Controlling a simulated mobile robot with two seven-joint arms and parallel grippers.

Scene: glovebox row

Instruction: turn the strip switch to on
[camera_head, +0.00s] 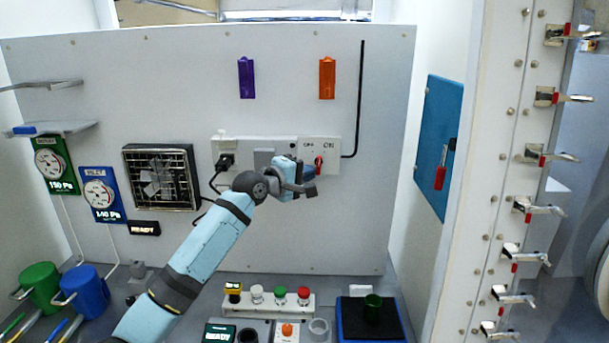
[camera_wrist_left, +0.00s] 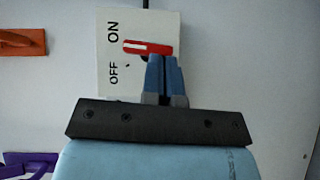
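The strip switch is a white plate (camera_head: 325,150) at the right end of the power strip on the back wall, marked OFF on the left and ON on the right. Its red lever (camera_head: 319,161) points roughly downward. In the left wrist view the plate (camera_wrist_left: 112,52) appears turned, and the lever (camera_wrist_left: 147,47) lies between the words, nearer ON. My left gripper (camera_head: 312,172) is at the lever's lower end. In the wrist view its blue fingers (camera_wrist_left: 165,58) are together with nothing between them, tips beside the lever on its OFF side. Contact is unclear. My right gripper is not in view.
A black plug (camera_head: 225,160) and cable sit at the strip's left. A fan grille (camera_head: 160,177) is left of my arm. Below are a button panel (camera_head: 268,308) and a blue tray (camera_head: 345,325). A blue panel with a red-handled switch (camera_head: 440,177) is on the right wall.

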